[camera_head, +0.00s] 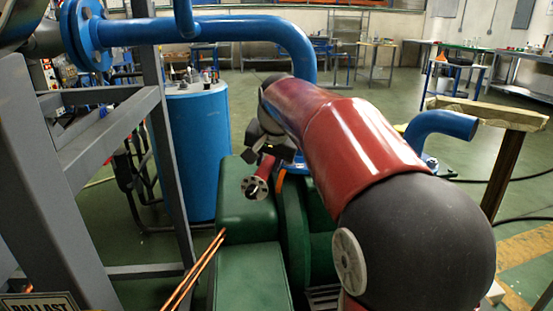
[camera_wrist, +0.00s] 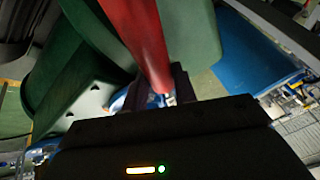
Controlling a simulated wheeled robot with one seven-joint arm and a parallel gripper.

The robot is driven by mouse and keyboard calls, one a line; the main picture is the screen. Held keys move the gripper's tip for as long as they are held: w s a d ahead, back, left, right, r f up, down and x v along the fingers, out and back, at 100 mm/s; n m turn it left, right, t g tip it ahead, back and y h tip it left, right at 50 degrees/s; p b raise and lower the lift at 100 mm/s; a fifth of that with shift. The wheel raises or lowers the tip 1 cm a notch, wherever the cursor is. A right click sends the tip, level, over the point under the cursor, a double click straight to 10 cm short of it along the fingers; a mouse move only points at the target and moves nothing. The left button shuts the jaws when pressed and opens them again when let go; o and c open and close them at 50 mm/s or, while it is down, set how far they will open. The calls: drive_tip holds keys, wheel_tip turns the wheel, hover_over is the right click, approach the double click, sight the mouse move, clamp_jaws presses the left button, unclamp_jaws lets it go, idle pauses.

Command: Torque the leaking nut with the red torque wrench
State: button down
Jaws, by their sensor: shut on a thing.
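My gripper (camera_head: 275,152) is over the green machine, partly hidden behind my red arm in the head view. In the wrist view its dark fingers (camera_wrist: 168,92) are shut on a smooth red bar, which I take to be the red torque wrench (camera_wrist: 145,40). The bar runs from the fingers up past the top edge. In the head view a short red piece (camera_head: 265,170) with a grey, holed round end shows just below the gripper; I cannot tell whether it is part of the wrench. I cannot make out the leaking nut.
The green machine (camera_head: 250,270) stands below my arm. A blue tank (camera_head: 197,140) and a grey metal frame (camera_head: 95,150) are to the left. Blue pipe (camera_head: 215,30) crosses above; another blue pipe (camera_head: 440,125) is at right. Two copper tubes (camera_head: 195,268) run in front. Open floor lies beyond.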

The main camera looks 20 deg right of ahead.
drive_tip(key=shift+w+a+r+m, duration=0.1)
drive_tip(key=shift+w+a+m, duration=0.1)
drive_tip(key=shift+a+m, duration=0.1)
drive_tip(key=shift+w+a+m+h, duration=0.3)
drive_tip(key=shift+a, duration=0.05)
drive_tip(key=shift+d, duration=0.1)
drive_tip(key=shift+s, duration=0.15)
drive_tip(key=shift+s+d, duration=0.15)
drive_tip(key=shift+d, duration=0.15)
drive_tip(key=shift+r, duration=0.1)
